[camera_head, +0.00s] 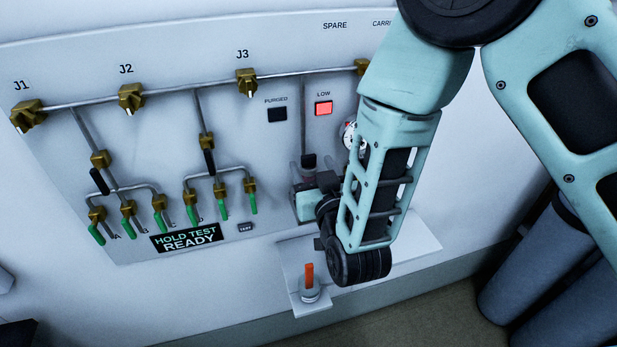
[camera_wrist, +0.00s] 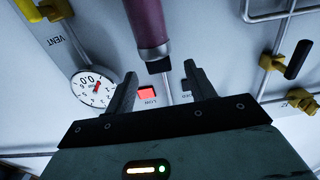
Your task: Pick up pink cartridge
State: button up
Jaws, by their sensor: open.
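The pink cartridge (camera_wrist: 147,22) shows in the wrist view as a dull purplish-pink cylinder with a black end, at the top of the picture. In the head view a small dark pinkish part of it (camera_head: 308,172) shows below a black cap at the lower end of a vertical pipe. My gripper (camera_wrist: 160,76) is open and empty. In the wrist view the cartridge's black end appears above the gap between the two fingers, apart from both. In the head view my forearm and wrist hide much of this area.
An orange stick-like piece (camera_head: 309,274) stands in a round holder on a white shelf (camera_head: 420,243) below. The wall panel carries brass valves, pipes, a lit red LOW lamp (camera_head: 323,108) and a dial gauge (camera_wrist: 95,87). Grey cylinders (camera_head: 535,260) stand at the right.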

aim_at(309, 160)
jog(key=p+x, duration=0.3)
jog(key=x, duration=0.2)
jog(key=shift+w+p, duration=0.1)
jog(key=shift+p, duration=0.2)
jog(key=shift+w+f, duration=0.1)
jog(key=shift+w, duration=0.15)
jog(key=shift+c, duration=0.3)
grip_shut()
